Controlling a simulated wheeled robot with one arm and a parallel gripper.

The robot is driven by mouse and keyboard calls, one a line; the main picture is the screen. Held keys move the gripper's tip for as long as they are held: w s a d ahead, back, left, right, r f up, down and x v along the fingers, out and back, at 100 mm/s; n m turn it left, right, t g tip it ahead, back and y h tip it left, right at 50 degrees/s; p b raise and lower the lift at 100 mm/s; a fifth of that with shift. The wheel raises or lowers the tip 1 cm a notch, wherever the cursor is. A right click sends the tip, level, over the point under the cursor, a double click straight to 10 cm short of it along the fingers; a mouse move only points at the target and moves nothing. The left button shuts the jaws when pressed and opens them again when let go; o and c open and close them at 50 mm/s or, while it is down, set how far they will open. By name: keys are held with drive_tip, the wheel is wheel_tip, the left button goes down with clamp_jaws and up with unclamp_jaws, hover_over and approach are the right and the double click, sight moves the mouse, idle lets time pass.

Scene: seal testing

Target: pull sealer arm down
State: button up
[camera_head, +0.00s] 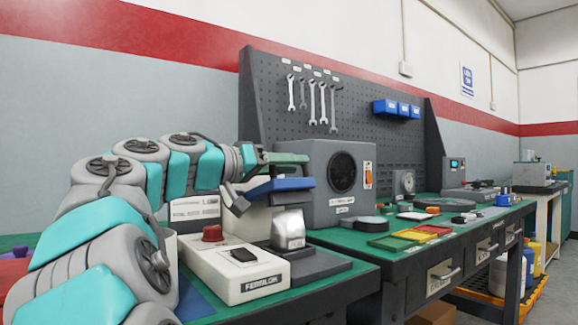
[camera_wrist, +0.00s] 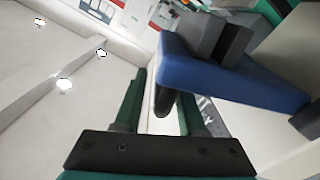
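The sealer has a blue arm (camera_head: 282,186) above a pale body and a metal block (camera_head: 288,230); it stands on the green bench top. In the wrist view the blue arm (camera_wrist: 235,78) is a broad slab at the upper right with grey blocks on it. My gripper (camera_wrist: 163,95) shows two dark green fingers spread apart. A dark rounded piece hangs between them, seemingly part of the sealer, and I cannot tell whether they touch it. The right fingertip is hidden behind the blue arm. In the head view my gripper (camera_head: 288,160) is beside and slightly above the blue arm.
A white control box (camera_head: 240,272) with a red knob and a black switch sits at the front of the bench. A grey tester box (camera_head: 338,180) stands to the right. A pegboard (camera_head: 350,110) with wrenches rises behind. Coloured trays (camera_head: 410,236) lie farther right.

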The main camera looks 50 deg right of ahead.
drive_tip(key=shift+o, duration=0.4)
drive_tip(key=v, duration=0.8)
drive_tip(key=shift+p, duration=0.3)
drive_tip(key=shift+d, duration=0.1)
drive_tip(key=shift+c, duration=0.4)
